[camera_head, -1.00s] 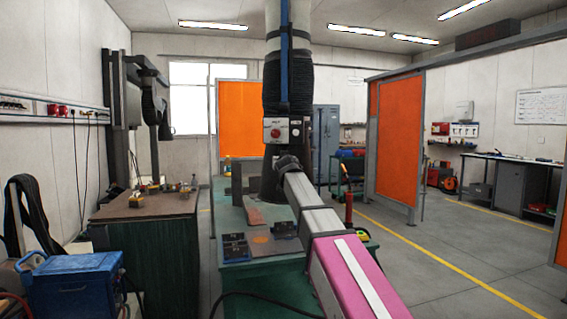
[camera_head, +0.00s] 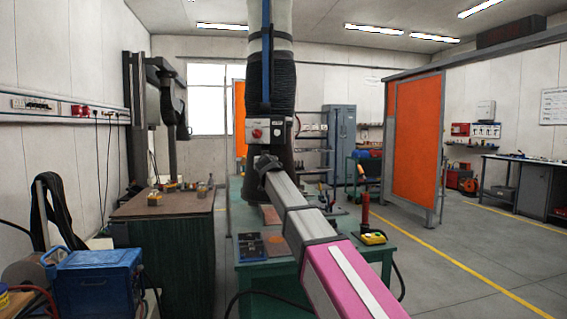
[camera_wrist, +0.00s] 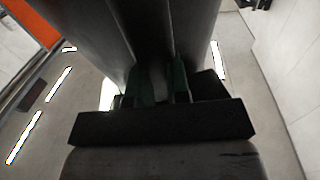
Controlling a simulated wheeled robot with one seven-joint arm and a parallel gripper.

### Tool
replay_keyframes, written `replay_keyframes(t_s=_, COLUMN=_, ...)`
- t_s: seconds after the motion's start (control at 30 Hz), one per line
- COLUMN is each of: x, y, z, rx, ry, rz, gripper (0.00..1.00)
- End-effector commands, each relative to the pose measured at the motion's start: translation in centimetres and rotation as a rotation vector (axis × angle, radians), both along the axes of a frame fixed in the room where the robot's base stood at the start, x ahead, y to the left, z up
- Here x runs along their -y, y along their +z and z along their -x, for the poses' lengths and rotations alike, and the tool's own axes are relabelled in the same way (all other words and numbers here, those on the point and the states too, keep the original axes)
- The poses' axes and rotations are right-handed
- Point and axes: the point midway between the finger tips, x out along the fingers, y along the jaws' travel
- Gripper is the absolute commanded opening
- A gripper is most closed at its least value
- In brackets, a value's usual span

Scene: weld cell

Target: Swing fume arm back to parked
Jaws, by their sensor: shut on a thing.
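The fume arm (camera_head: 270,85) hangs from above in the head view. It has a pale upper duct with a blue bar, a black ribbed hose and a dark hood at the lower end. A grey box with a red knob (camera_head: 258,133) sits on its front. My gripper (camera_head: 266,163) is at the dark hood just below that box and is shut on the fume arm. The wrist view shows the dark fume arm (camera_wrist: 115,35) rising close in front of my gripper (camera_wrist: 163,88). The exact grip point is hidden.
A green welding table (camera_head: 265,272) stands below the hood. A cabinet-like bench (camera_head: 165,235) and a blue welder (camera_head: 97,288) are at left. A black post with an arm (camera_head: 137,120) stands by the left wall. An orange screen (camera_head: 419,140) is at right, with open floor (camera_head: 450,260) nearby.

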Motion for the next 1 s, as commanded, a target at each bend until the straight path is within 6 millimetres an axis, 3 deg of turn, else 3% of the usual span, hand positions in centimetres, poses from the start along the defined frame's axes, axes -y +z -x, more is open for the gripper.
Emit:
replay_keyframes(t_s=0.03, x=-2.0, y=0.1, z=-0.4, rx=-0.001, ry=0.014, rz=-0.001, gripper=0.0)
replay_keyframes(t_s=0.47, x=-14.8, y=0.2, z=0.7, rx=0.002, ry=0.099, rz=-0.002, gripper=0.0)
replay_keyframes(t_s=1.0, x=-30.8, y=0.3, z=3.7, rx=0.004, ry=0.206, rz=-0.001, gripper=0.0)
